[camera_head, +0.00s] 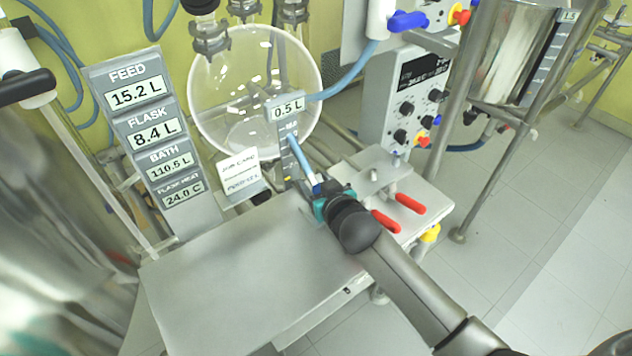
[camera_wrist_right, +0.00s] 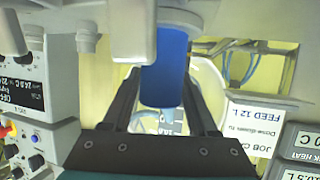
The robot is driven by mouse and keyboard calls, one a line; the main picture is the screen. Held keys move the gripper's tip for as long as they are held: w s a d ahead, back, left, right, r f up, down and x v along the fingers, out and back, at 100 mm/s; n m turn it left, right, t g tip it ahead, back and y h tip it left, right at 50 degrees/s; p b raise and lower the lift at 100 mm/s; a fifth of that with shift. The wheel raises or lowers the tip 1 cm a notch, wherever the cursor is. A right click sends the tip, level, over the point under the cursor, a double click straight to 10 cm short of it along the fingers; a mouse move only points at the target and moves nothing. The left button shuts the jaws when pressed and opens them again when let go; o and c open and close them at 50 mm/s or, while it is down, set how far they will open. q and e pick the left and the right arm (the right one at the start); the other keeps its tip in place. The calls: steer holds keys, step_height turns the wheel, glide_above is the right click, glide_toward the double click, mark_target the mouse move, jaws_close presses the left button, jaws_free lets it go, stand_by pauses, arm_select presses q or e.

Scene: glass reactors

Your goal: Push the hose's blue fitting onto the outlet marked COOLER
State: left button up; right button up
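My right gripper (camera_head: 320,190) is low over the steel bench, beside the two red-handled valves. In the right wrist view, its two dark fingers (camera_wrist_right: 163,95) stand on either side of a blue cylindrical fitting (camera_wrist_right: 165,72) and appear closed on it. A small part of the blue fitting (camera_head: 317,188) shows at the fingertips in the head view. A light blue hose (camera_head: 301,160) runs up and back from there, in front of the round glass flask. No outlet label reading COOLER is legible. My left gripper is not in view.
The steel bench top (camera_head: 235,270) is clear in front. Red valve handles (camera_head: 410,203) lie just right of my gripper. A round glass flask (camera_head: 255,90), a job card (camera_head: 243,178) and a display column (camera_head: 150,140) stand behind. A control box (camera_head: 405,95) is at back right.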

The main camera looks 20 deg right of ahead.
steer(key=o, duration=0.3)
steer(key=shift+f, duration=0.1)
steer(key=p+v, duration=0.3)
steer(key=v, duration=1.2)
steer(key=shift+r, duration=0.2)
steer(key=shift+s, duration=0.1)
